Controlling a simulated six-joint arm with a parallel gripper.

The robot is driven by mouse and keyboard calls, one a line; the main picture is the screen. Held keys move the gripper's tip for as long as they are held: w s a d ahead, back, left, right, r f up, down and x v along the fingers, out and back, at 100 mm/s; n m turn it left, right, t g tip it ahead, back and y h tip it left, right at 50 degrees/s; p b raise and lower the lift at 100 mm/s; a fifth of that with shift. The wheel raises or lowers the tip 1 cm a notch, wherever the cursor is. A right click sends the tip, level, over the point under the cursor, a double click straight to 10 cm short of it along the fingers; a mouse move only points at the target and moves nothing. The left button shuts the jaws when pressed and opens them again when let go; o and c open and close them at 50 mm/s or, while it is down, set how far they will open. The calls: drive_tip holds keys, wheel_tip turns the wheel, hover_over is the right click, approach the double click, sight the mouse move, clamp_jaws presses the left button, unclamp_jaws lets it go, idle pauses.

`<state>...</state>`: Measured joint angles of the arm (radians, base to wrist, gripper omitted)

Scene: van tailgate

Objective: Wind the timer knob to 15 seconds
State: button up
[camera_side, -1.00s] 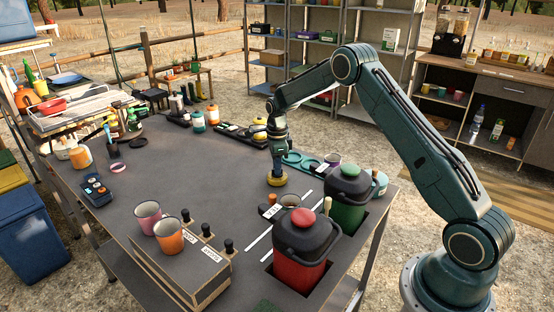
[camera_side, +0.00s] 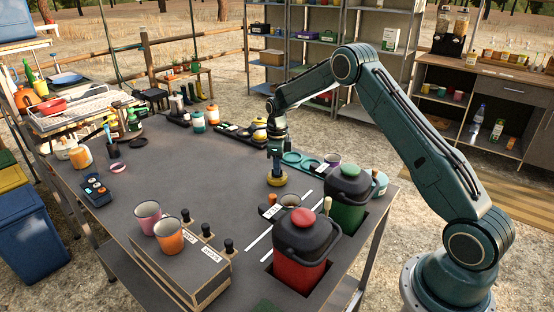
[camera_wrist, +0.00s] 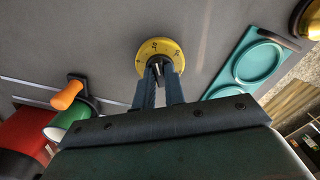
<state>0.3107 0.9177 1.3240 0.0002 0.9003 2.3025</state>
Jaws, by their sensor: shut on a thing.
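The timer is a round yellow dial (camera_wrist: 159,55) with dark markings, lying on the grey table top. In the side view the yellow dial (camera_side: 277,181) sits under my gripper (camera_side: 276,167), which points straight down. In the wrist view my gripper (camera_wrist: 160,72) has its two fingers closed on the dark timer knob (camera_wrist: 163,69) at the dial's centre. The fingers cover part of the dial. A number that looks like 20 and a few others show on its rim, but they are too small to read surely, and the knob's setting cannot be told.
A teal holder with round recesses (camera_wrist: 258,62) lies right of the dial in the wrist view. Red (camera_side: 302,250) and green (camera_side: 347,195) lidded containers stand in front and right of it in the side view. The table's middle (camera_side: 205,185) is clear.

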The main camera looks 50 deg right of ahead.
idle(0.4)
drive_tip(key=shift+m, duration=1.2)
drive_tip(key=shift+m, duration=1.2)
drive_tip(key=o, duration=0.4)
drive_tip(key=shift+o, duration=0.2)
drive_tip(key=shift+r, duration=0.1)
drive_tip(key=shift+r, duration=3.45)
